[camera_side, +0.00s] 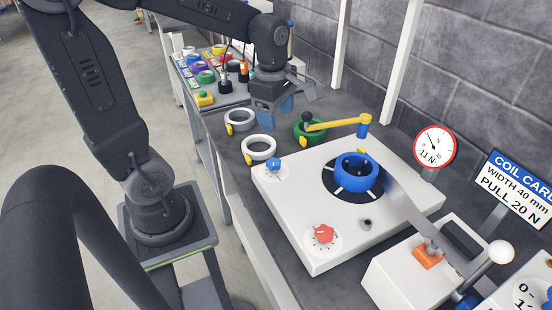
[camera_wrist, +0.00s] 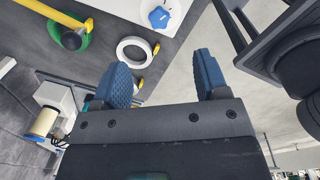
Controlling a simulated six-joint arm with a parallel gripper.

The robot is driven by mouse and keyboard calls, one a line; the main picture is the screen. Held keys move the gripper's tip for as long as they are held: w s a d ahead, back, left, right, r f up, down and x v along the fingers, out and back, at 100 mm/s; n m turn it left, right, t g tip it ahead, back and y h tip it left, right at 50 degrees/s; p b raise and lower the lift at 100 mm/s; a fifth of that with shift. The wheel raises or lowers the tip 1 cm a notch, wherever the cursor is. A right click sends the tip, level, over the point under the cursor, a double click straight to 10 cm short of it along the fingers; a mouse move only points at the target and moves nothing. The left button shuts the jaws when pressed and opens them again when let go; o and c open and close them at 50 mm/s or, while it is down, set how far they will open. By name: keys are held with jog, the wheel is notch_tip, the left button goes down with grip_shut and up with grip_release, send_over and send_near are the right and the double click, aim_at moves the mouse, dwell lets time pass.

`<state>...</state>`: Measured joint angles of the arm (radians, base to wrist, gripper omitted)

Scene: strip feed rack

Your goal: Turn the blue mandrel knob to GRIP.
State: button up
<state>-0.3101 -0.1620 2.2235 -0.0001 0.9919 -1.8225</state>
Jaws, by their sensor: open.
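The blue mandrel knob (camera_side: 273,164) sits on a pale dial at the upper left corner of the white machine top (camera_side: 296,226). In the wrist view the blue knob (camera_wrist: 158,17) shows near the top edge, as a lobed star shape. Its dial marks are too small to read. My gripper (camera_side: 275,112) hangs above the bench, behind and above the knob in the side view, and apart from it. In the wrist view its two blue fingers (camera_wrist: 163,72) are spread with nothing between them.
A blue coil (camera_side: 356,172) sits on the black mandrel disc, with a yellow arm (camera_side: 338,124) behind it. A red knob (camera_side: 323,234) is at the machine's front. White rings (camera_side: 260,147) and a green ring (camera_side: 309,131) lie on the bench nearby. A gauge (camera_side: 435,146) stands right.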

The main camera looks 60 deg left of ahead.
aim_at(276, 162)
jog(key=a+f+n, duration=0.1)
jog(key=f+n, duration=0.1)
jog(key=f, duration=0.3)
jog(key=f+n, duration=0.1)
jog(key=f, duration=0.4)
jog(key=w+a+f+n+g, duration=0.1)
jog(key=f+n, duration=0.1)
jog(key=f, duration=0.4)
jog(key=shift+w+a+n, duration=0.1)
jog(key=shift+a+n, duration=0.2)
jog(key=shift+r, duration=0.1)
jog(key=c, duration=0.9)
